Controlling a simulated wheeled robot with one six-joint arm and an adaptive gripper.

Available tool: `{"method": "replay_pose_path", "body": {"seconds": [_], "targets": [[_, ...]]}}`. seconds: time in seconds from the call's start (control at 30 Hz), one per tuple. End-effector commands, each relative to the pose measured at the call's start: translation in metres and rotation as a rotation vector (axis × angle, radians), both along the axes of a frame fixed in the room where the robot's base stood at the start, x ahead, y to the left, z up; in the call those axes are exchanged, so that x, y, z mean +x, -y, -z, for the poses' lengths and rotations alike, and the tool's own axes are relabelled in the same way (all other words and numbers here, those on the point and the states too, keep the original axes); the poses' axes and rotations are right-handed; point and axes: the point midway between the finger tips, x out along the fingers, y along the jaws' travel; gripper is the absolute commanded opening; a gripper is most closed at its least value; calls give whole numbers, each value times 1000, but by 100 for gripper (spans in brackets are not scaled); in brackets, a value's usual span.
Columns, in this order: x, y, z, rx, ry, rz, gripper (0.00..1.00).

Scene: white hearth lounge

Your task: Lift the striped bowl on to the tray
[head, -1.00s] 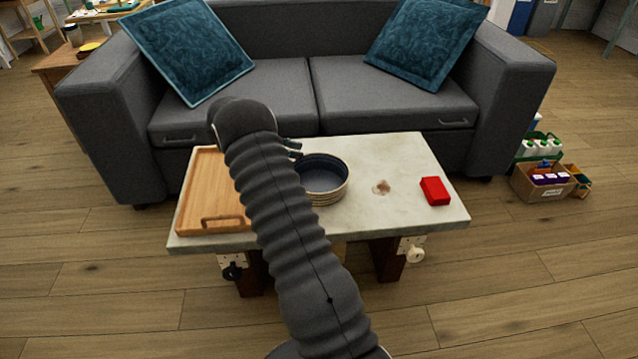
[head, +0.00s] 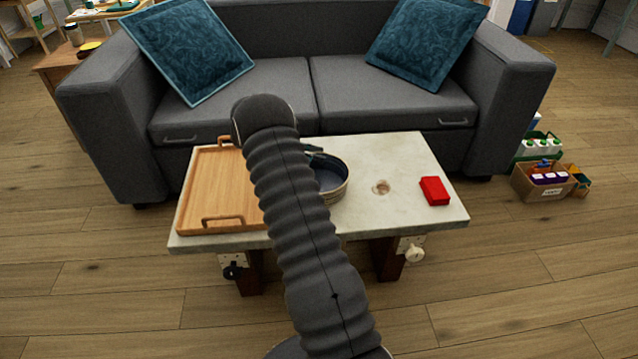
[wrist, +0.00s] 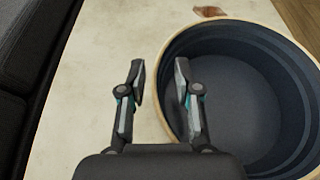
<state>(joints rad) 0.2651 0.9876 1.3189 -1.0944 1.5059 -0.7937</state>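The striped bowl (head: 334,187) stands upright on the low table, dark blue inside with a pale rim; my arm hides its left part in the head view. In the wrist view the bowl (wrist: 251,108) fills the right side. My gripper (wrist: 159,80) is open above its near wall, one finger outside the rim and the other over the inside. Nothing is held between the fingers, and I cannot tell how far they are above the rim. The wooden tray (head: 215,185) lies empty on the table's left end, left of the bowl, partly behind my arm.
The pale stone-topped table (head: 400,215) has a red block (head: 434,191) at its right and a brown stain (head: 381,187) between block and bowl. A grey sofa (head: 380,100) with two blue cushions stands right behind the table. Boxes (head: 545,178) sit on the floor at the right.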

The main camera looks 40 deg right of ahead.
Motion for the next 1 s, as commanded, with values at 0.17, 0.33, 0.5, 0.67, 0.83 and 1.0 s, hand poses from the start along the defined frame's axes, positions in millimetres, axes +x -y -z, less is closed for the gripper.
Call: {"method": "replay_pose_path", "body": {"seconds": [0.17, 0.33, 0.5, 0.67, 0.83, 1.0], "targets": [[0, 0, 0, 0, 0, 1, 0], [0, 0, 0, 0, 0, 1, 0], [0, 0, -1, -1, 2, 1, 0], [1, 0, -6, -2, 3, 0, 0], [1, 0, -28, -2, 5, 1, 0], [-17, 9, -53, -2, 1, 4, 0]]}}
